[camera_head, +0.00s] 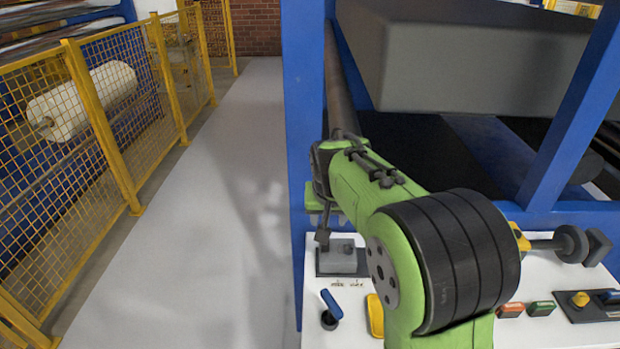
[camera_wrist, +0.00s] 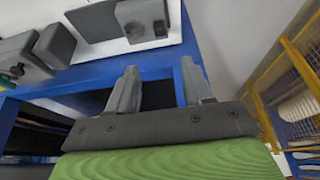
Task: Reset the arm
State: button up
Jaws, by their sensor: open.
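My green arm (camera_head: 380,205) reaches forward over a white control panel (camera_head: 350,300). In the wrist view my gripper (camera_wrist: 160,82) has its two grey fingers apart, with nothing between them. Beyond the fingertips, on the panel, is a grey box with a round knob (camera_wrist: 142,22). The grey box also shows in the head view (camera_head: 341,260), below the end of my arm. The gripper is mostly hidden there by my arm, and whether it touches the box cannot be told.
A blue lever (camera_head: 331,304), red button (camera_head: 511,310), green button (camera_head: 541,308) and yellow knob (camera_head: 580,299) sit on the panel. A blue machine frame (camera_head: 305,130) stands close around my arm. A yellow mesh fence (camera_head: 100,120) stands left; the grey walkway (camera_head: 225,200) between is clear.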

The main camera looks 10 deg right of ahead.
jog(key=s+d+r+n+p, duration=0.1)
jog(key=s+r+p, duration=0.1)
jog(key=s+r, duration=0.45)
jog(key=s+d+r+p, duration=0.15)
jog(key=s+r, duration=0.25)
jog(key=s, duration=0.6)
jog(key=s+n+t+p, duration=0.1)
jog(key=s+p, duration=0.2)
jog(key=s, duration=0.9)
jog(key=shift+a+f+y, duration=0.3)
jog(key=shift+a+y, duration=0.1)
jog(key=shift+s, duration=0.1)
